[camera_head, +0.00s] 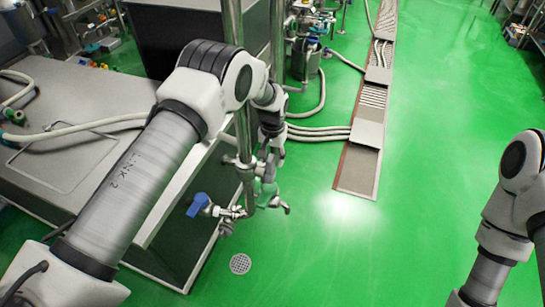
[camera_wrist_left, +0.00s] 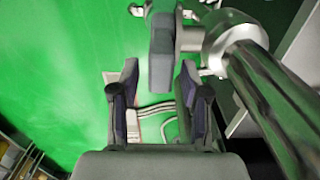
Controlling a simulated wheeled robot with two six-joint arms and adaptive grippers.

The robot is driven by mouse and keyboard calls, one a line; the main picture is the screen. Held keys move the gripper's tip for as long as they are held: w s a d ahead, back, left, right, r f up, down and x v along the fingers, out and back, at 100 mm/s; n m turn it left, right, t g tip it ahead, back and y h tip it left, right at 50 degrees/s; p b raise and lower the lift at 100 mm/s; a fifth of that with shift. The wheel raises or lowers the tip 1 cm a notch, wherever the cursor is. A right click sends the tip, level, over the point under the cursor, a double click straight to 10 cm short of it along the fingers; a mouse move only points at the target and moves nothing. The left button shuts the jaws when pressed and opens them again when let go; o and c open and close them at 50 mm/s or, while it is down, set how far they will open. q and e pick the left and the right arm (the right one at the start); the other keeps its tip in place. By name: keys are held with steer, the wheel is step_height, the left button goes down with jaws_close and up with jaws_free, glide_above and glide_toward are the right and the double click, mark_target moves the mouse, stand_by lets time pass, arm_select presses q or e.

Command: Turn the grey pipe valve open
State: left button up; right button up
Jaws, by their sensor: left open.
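The grey valve handle (camera_wrist_left: 161,52) shows in the left wrist view as a flat grey block joined to a round metal fitting (camera_wrist_left: 228,40) on a pipe. My left gripper (camera_wrist_left: 158,72) is open. Its two fingers stand apart, and the handle's lower end shows between their tips; I cannot tell whether they touch it. In the head view, my left gripper (camera_head: 271,150) is small beside the vertical metal pipe (camera_head: 243,140), and the grey handle is not clearly told apart there. My right arm shows at the right edge, its gripper out of view.
A blue-handled valve (camera_head: 198,205) sits low on the pipework, left of the vertical pipe. A grey cabinet (camera_head: 70,160) fills the left side. Hoses run to a ramped cable cover (camera_head: 367,133). The green floor (camera_head: 430,150) is open to the right.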

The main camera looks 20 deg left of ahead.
arm_select(q)
step_height(320, 180, up, 12)
stand_by(0.3)
